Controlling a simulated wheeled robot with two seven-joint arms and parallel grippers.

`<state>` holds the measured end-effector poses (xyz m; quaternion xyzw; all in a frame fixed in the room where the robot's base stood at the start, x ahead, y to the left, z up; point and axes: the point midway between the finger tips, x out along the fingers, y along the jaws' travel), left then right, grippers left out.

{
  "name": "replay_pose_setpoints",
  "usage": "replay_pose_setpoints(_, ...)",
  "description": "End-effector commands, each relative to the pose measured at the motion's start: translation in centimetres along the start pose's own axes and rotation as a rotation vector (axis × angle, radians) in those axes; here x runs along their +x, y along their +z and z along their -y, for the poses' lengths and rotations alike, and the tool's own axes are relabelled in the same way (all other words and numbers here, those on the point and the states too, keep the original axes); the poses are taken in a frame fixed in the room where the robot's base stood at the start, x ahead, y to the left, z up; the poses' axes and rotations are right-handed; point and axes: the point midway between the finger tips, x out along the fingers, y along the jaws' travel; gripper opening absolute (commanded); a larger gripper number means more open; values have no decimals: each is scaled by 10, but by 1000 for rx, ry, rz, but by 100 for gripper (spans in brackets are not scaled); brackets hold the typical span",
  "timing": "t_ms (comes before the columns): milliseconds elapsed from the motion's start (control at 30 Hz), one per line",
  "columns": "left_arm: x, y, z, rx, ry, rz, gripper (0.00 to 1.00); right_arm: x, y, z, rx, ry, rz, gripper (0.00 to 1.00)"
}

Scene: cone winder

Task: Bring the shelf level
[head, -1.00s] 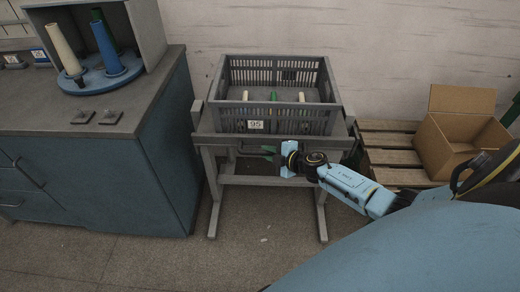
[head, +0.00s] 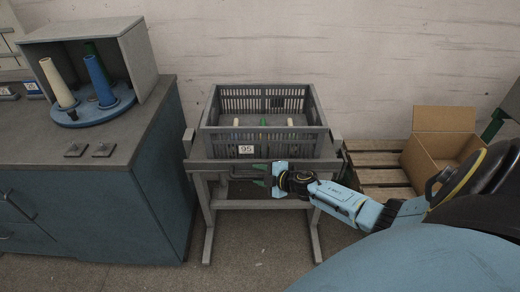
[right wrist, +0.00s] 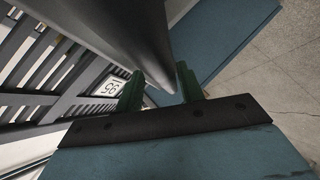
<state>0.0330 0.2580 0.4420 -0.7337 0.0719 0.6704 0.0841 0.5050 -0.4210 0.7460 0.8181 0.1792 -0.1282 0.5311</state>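A grey shelf stand (head: 225,166) stands against the wall in the head view, with a grey slatted crate (head: 215,145) on its top. The crate's label reads 95, and several cones show inside. The shelf's tilt is hard to judge from above. My right gripper (head: 260,175) is at the shelf's front edge, its green fingers pointing left. In the right wrist view its fingers (right wrist: 160,88) are apart, with a dark grey bar or edge (right wrist: 135,35) reaching between them. Some gap shows beside it, so no firm hold is visible. My left gripper is out of view.
A blue cabinet (head: 150,190) stands close on the left, carrying a cone holder (head: 93,110) in a grey housing. At the right, an open cardboard box (head: 430,155) sits on a wooden pallet (head: 375,160). The floor in front is clear.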

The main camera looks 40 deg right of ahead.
Motion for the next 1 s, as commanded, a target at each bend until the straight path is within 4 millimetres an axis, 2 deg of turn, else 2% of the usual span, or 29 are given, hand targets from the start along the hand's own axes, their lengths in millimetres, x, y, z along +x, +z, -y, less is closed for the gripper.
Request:
replay_pose_setpoints(167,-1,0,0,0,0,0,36,-3,0,3,0,-5,1,38)
replay_pose_setpoints(267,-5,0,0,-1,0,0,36,-11,0,3,0,-6,1,38)
replay_pose_setpoints(700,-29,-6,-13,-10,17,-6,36,-93,0,2,-1,-7,1,38)
replay_pose_setpoints(900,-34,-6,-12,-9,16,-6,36,-121,0,1,0,-3,1,38)
replay_pose_setpoints(1000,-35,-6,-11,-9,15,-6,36,-129,0,1,1,-2,0,38)
